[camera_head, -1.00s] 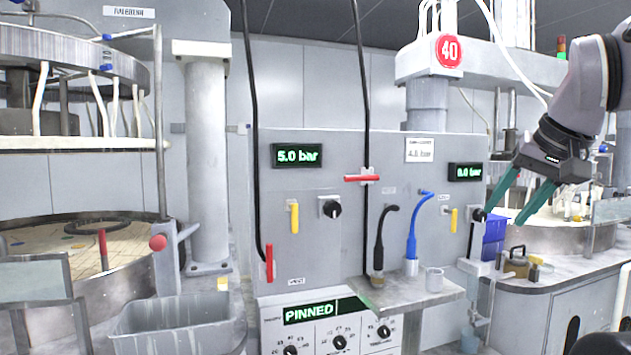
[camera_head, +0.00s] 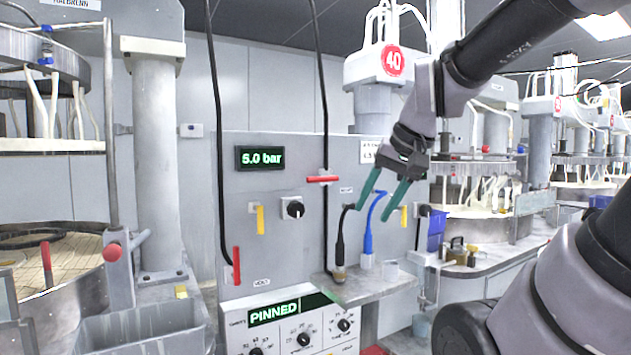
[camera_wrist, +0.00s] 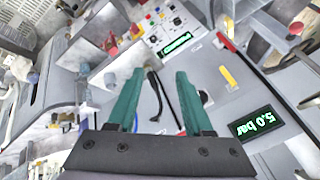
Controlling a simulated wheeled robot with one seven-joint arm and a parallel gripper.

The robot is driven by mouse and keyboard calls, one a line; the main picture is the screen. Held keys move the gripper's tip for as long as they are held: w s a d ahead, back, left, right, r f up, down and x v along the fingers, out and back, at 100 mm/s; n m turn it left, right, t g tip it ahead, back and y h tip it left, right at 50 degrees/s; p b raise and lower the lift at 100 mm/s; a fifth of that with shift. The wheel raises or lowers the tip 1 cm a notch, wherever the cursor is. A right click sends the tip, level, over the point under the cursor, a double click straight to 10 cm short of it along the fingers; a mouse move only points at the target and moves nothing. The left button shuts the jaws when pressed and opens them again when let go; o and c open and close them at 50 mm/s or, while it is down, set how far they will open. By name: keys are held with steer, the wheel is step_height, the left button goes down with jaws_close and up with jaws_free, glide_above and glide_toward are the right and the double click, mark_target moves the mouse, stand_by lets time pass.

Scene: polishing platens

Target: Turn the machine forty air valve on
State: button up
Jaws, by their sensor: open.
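The round red 40 sign (camera_head: 392,60) is on the machine head above the grey panel (camera_head: 285,150). A yellow lever (camera_head: 403,216) hangs down on the panel's right part, just right of my fingers; another yellow lever (camera_head: 260,220) hangs down under the 5.0 bar display (camera_head: 260,158). A red lever (camera_head: 322,179) lies crosswise on a black pipe, and a red lever (camera_head: 237,266) stands upright at lower left. My gripper (camera_head: 376,208) is open and empty in front of the panel's right part, hiding the right display. The wrist view shows both fingers (camera_wrist: 160,72) apart, with a yellow lever (camera_wrist: 228,77) to their right.
A black knob (camera_head: 293,208) is on the panel. A grey bin (camera_head: 140,335) is at lower left.

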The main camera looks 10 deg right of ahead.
steer(key=m+t+y, duration=0.1)
steer(key=m+y, duration=0.2)
steer(key=y, duration=0.9)
glide_toward(322, 179)
steer(key=x, duration=1.1)
jaws_close()
